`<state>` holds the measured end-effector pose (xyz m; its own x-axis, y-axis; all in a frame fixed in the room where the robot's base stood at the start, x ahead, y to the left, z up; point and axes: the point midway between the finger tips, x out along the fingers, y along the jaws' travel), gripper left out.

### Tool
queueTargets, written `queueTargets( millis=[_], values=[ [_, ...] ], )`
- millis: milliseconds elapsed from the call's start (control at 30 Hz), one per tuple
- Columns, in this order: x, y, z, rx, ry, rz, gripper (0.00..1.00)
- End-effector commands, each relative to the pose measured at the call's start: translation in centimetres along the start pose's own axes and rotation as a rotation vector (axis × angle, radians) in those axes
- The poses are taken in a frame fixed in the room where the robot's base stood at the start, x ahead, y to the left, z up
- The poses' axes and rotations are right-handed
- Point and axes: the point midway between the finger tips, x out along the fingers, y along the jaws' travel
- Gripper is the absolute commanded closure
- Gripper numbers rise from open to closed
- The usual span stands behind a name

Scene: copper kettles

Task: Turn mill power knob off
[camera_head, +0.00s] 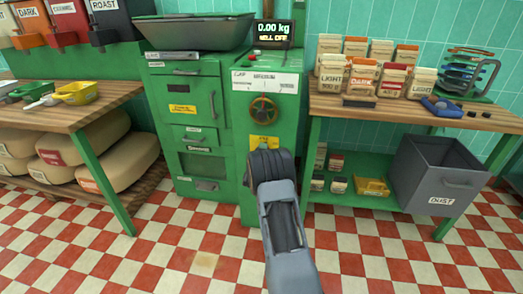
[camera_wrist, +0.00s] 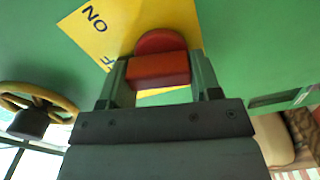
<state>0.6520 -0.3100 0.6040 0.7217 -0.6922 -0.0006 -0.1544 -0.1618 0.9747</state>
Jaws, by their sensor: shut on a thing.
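The red knob (camera_wrist: 160,43) sits on a yellow label (camera_wrist: 95,28) on the green mill front in the wrist view. The label reads ON, with part of another word ending in F beside the knob. My gripper (camera_wrist: 158,72) has a finger on each side of the knob's red bar and is shut on it. In the head view my arm hides the knob and fingers; the yellow label (camera_head: 262,142) shows just above.
A brass handwheel (camera_head: 262,108) is above the label, and it also shows at left in the wrist view (camera_wrist: 45,100). A shelf table (camera_head: 440,115) with labelled bags and a grey bin (camera_head: 436,170) stand right. A wooden table (camera_head: 65,112) stands left. Checkered floor is clear in front.

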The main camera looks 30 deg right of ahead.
Motion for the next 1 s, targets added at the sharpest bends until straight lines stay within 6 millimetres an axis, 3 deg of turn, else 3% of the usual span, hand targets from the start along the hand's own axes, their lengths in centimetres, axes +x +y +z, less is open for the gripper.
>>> queueTargets(
  millis=[400, 1000],
  values=[
    [0.02, -0.04, -0.08, -0.202, 0.0, 0.002, 0.66],
    [0.01, -0.14, -0.09, -0.243, 0.001, 0.002, 0.66]
  ],
)
